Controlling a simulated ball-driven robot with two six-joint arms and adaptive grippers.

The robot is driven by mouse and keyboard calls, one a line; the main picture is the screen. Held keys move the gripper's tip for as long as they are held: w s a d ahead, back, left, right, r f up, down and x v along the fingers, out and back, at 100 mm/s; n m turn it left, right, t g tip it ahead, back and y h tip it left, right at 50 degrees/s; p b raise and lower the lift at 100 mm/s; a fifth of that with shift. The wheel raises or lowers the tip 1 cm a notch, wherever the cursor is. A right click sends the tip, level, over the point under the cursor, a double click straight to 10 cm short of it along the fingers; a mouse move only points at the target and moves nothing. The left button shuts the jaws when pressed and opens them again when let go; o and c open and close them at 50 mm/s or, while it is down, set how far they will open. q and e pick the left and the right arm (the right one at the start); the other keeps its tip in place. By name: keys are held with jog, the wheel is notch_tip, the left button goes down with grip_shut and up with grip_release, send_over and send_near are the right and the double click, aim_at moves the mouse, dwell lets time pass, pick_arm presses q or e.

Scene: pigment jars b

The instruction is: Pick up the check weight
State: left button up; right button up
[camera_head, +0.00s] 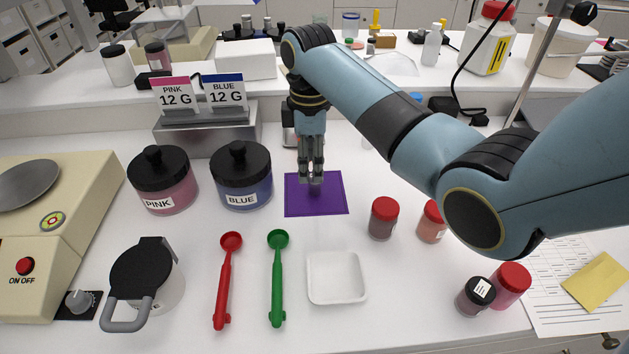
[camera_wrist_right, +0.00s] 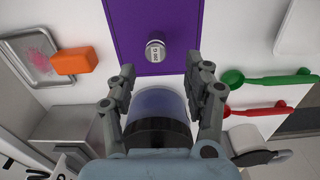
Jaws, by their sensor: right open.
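The check weight (camera_wrist_right: 156,50) is a small silver cylinder marked "200 G". It stands on the purple mat (camera_wrist_right: 185,15) in the right wrist view. In the head view the mat (camera_head: 332,205) lies mid-table, and the weight is mostly hidden by the fingers. My right gripper (camera_head: 311,179) points down over the mat. Its fingers are apart and empty, and in the wrist view the gripper (camera_wrist_right: 160,67) has the weight beyond and between its fingertips, apart from both. My left gripper is not in view.
A blue jar (camera_head: 240,180) and a pink jar (camera_head: 163,183) stand left of the mat. A red spoon (camera_head: 225,280), green spoon (camera_head: 278,280) and white dish (camera_head: 336,278) lie in front. Red-lidded jars (camera_head: 384,218) stand right. An orange block (camera_wrist_right: 76,60) lies near a metal tray (camera_wrist_right: 38,52).

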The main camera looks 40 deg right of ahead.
jog(key=f, duration=0.2)
jog(key=d+f, duration=0.1)
jog(key=f, duration=0.1)
jog(key=shift+f+p, duration=0.35)
jog(key=shift+f, duration=0.4)
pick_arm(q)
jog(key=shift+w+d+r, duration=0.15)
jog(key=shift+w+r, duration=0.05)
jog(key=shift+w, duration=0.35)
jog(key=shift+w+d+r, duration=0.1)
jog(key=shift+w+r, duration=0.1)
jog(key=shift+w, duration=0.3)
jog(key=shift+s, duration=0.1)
pick_arm(e)
jog(key=c, duration=0.5)
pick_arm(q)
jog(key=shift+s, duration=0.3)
pick_arm(e)
grip_shut()
